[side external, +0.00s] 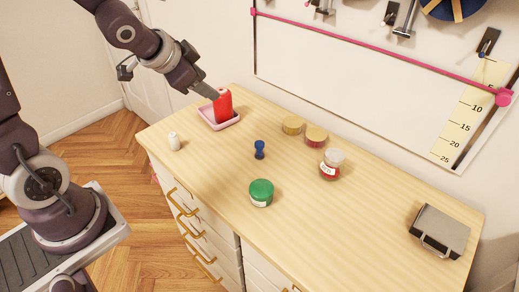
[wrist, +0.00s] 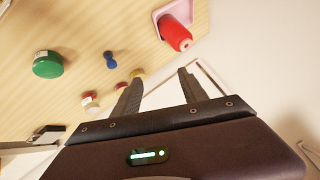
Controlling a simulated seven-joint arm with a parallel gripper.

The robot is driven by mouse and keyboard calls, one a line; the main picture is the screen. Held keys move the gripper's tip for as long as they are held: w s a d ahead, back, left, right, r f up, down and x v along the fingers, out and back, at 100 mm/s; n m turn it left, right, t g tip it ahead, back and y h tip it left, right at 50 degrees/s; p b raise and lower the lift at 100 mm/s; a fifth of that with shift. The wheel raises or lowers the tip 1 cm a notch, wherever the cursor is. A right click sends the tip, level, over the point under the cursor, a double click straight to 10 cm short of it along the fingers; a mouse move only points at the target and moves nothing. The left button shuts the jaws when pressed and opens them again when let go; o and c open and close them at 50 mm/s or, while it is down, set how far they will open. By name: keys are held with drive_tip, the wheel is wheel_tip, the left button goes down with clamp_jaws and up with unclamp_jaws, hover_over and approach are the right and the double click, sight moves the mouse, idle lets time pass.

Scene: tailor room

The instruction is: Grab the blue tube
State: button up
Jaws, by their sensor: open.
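The blue tube (side external: 259,149) is a small dark blue piece with a narrow waist, upright near the middle of the wooden worktop. It also shows in the wrist view (wrist: 110,60), at the upper left and well outside the fingers. My gripper (side external: 212,92) is above the worktop's far-left part, close beside the top of a red bottle-like object, up and left of the blue tube. In the wrist view the two fingers (wrist: 160,80) are spread apart with nothing between them.
The red object (side external: 223,105) stands in a pink tray (side external: 207,119). A white bottle (side external: 174,141), green jar (side external: 261,193), yellow lid (side external: 293,125), red-sided jar (side external: 316,136), glass jar (side external: 331,164) and grey case (side external: 440,232) stand around. Worktop near the tube is clear.

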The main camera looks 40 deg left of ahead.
sight(260, 146)
drive_tip(key=w+f+m+h, duration=0.1)
drive_tip(key=f+h, duration=0.1)
drive_tip(key=f, duration=0.2)
drive_tip(key=w+d+f+m+h, duration=0.1)
drive_tip(key=w+f, duration=0.1)
drive_tip(key=f, duration=0.3)
drive_tip(key=w+d+f+m+t+h, duration=0.1)
drive_tip(key=w+f+h, duration=0.1)
drive_tip(key=f, duration=0.2)
drive_tip(key=shift+d+f+h, duration=0.2)
drive_tip(key=shift+f+h, duration=0.1)
drive_tip(key=shift+f, duration=0.1)
drive_tip(key=s+d+f+h, duration=0.1)
drive_tip(key=h, duration=0.1)
drive_tip(key=s+d+f+t+h, duration=0.1)
drive_tip(key=d, duration=0.1)
drive_tip(key=shift+d+f+t+h, duration=0.1)
drive_tip(key=shift+f+t+h, duration=0.2)
drive_tip(key=shift+f+h, duration=0.1)
drive_tip(key=shift+w+d+f, duration=0.1)
drive_tip(key=shift+w+d, duration=0.05)
drive_tip(key=shift+d, duration=0.1)
drive_tip(key=x, duration=0.6)
drive_tip(key=shift+w+d+f, duration=0.1)
drive_tip(key=shift+w, duration=0.2)
clamp_jaws()
